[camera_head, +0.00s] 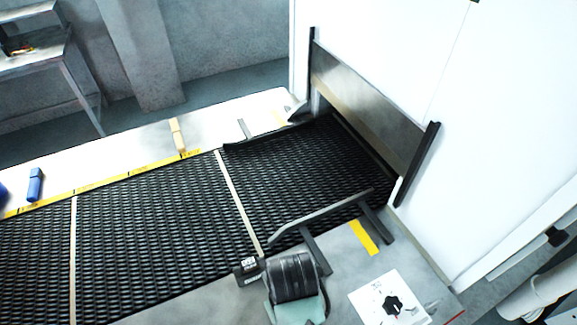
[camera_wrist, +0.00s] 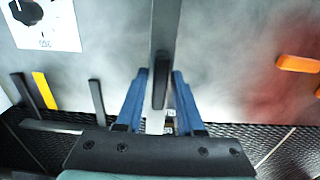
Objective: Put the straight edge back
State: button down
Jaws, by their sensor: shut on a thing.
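The bar runs from between the fingers to the top of that view, above the pale near-side table. In the head view a dark, round part of my arm is over the near belt edge. My fingers and the bar cannot be made out there.
The black mesh belt (camera_head: 160,235) runs into a white machine (camera_head: 480,130). A grey rail (camera_head: 320,215) stands by the near belt edge. A labelled black device (camera_head: 248,267) sits beside my arm. A dial card (camera_head: 390,298) lies right. A blue object (camera_head: 35,184) rests on the far ledge.

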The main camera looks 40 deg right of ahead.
jog(key=a+f, duration=0.1)
jog(key=f, duration=0.2)
jog(key=a+f+p, duration=0.1)
jog(key=shift+s+a+f, duration=0.3)
jog(key=shift+s+a, duration=0.05)
jog(key=shift+s, duration=0.05)
jog(key=shift+f+p, duration=0.35)
jog(key=shift+f, duration=2.25)
jog(key=shift+f, duration=0.1)
jog(key=c, duration=0.5)
grip_release()
